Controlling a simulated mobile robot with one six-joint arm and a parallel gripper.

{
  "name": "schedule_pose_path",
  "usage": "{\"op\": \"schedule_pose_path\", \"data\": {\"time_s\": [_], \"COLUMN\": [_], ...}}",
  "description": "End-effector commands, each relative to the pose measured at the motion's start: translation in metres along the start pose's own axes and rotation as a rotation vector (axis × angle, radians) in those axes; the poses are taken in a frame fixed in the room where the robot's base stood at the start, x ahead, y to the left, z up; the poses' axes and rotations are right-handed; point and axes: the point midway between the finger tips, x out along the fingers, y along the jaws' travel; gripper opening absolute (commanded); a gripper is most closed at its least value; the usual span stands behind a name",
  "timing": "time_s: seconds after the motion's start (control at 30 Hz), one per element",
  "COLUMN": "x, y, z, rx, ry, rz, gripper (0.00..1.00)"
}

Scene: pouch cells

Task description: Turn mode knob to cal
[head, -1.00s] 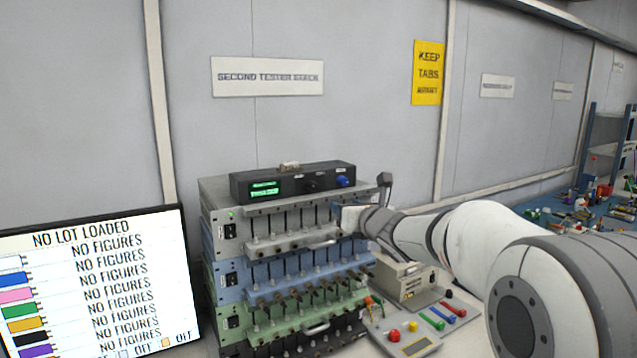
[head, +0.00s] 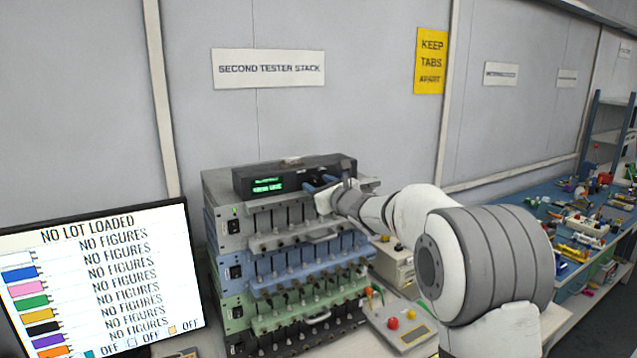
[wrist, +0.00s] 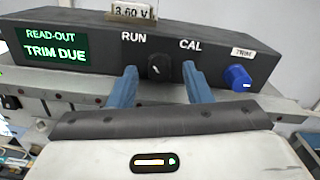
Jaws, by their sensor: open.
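The black mode knob (wrist: 158,68) sits on the front of a dark box (wrist: 85,73), between the printed words RUN and CAL. Its pale pointer mark is small, and I cannot tell its exact setting. My gripper (wrist: 160,82) is open, with one blue finger left of the knob and the other right of it, apart from it. In the head view my gripper (head: 318,183) is at the box front and hides the knob. The box's green read-out (wrist: 54,47) says TRIM DUE.
A blue knob marked TRIM (wrist: 237,77) is close to the right finger. A 3.60 V tag (wrist: 133,11) stands on the box. Below is a tester stack (head: 290,270) with several rows of clips. A monitor (head: 100,285) is at left, a cluttered blue bench (head: 570,215) at right.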

Motion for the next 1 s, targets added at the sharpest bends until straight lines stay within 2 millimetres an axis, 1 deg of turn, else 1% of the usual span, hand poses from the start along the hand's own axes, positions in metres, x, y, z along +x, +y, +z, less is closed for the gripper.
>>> {"op": "schedule_pose_path", "data": {"time_s": [0.2, 0.73, 1.0], "x": [0.0002, 0.0003, 0.0003], "y": [0.0005, 0.0011, 0.0018], "z": [-0.0004, -0.0003, -0.0018], "rx": [0.0, 0.0, 0.03], "ry": [0.0, 0.0, -0.001], "rz": [0.0, 0.001, 0.001], "gripper": [0.44, 0.01, 0.01]}}
